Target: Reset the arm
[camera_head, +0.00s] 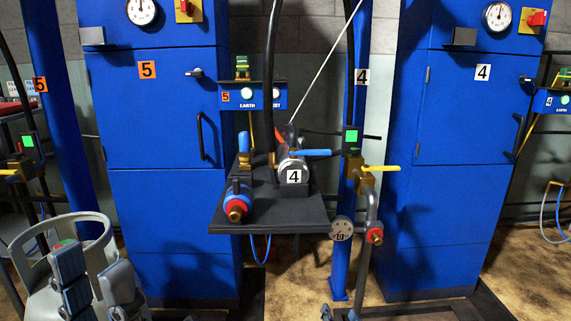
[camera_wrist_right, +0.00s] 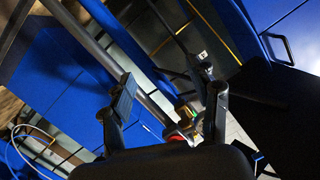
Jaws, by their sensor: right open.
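My left gripper (camera_head: 97,280) is at the lower left of the head view, in front of the blue cabinet marked 5. Its two grey fingers stand apart with nothing seen between them. My right gripper (camera_head: 340,313) shows only as fingertips at the bottom edge of the head view, below the pipe with the red-ringed nozzle (camera_head: 375,236). In the right wrist view the right gripper (camera_wrist_right: 163,82) is open and empty. A red fitting (camera_wrist_right: 172,133) shows beyond and between its fingers, apart from them as far as I can tell.
A dark shelf (camera_head: 285,221) holds a red and blue nozzle (camera_head: 237,203) and a cylinder labelled 4 (camera_head: 293,176). A yellow-handled valve (camera_head: 380,168) sits on the blue post. Blue cabinets (camera_head: 170,235) (camera_head: 430,235) stand on both sides.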

